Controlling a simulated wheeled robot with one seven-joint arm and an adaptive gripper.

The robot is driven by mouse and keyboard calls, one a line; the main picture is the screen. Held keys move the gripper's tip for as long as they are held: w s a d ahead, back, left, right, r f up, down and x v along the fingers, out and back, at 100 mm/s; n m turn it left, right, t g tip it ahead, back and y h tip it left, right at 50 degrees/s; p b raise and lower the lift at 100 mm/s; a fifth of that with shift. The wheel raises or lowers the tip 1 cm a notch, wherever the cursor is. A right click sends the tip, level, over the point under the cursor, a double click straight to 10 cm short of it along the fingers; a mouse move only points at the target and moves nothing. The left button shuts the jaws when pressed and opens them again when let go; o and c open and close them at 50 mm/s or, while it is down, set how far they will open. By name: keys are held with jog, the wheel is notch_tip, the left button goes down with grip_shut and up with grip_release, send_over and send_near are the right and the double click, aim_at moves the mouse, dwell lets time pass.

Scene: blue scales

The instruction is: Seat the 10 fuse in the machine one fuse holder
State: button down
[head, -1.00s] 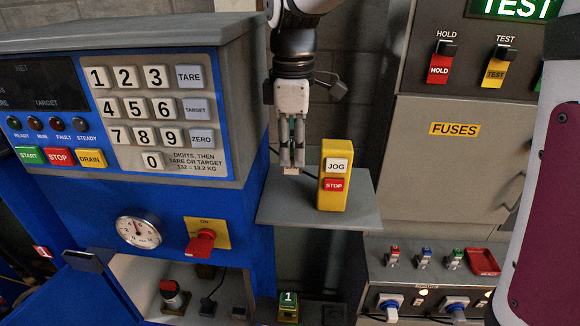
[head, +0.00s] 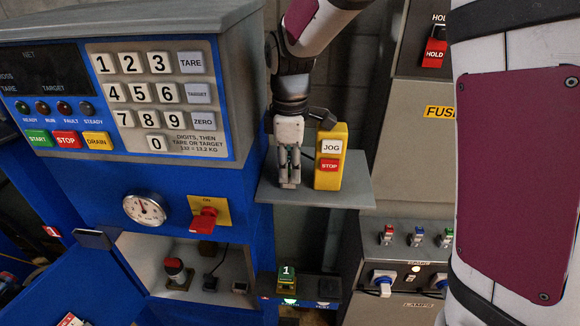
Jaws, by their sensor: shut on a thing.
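My gripper (head: 289,184) points down in front of the grey shelf, just left of the yellow jog box. It is shut on a small pale piece at its fingertips, which I take to be the fuse. The fingers hide most of it, and its rating cannot be read. The blue machine (head: 100,195) stands to the left, with an open lower compartment (head: 150,250). Inside are a red-topped part (head: 174,270) and small dark fittings (head: 211,283). I cannot tell whether one of these is the fuse holder.
The yellow jog box (head: 328,180) stands on the grey shelf (head: 345,192). A unit marked 1 (head: 287,280) sits below. A red rotary switch (head: 203,220) juts from the machine. An open blue door (head: 75,275) is at lower left. My arm covers the right side.

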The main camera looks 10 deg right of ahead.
jog(key=c, duration=2)
grip_release()
jog(key=shift+f, duration=0.15)
jog(key=o, duration=0.4)
jog(key=shift+o, duration=0.2)
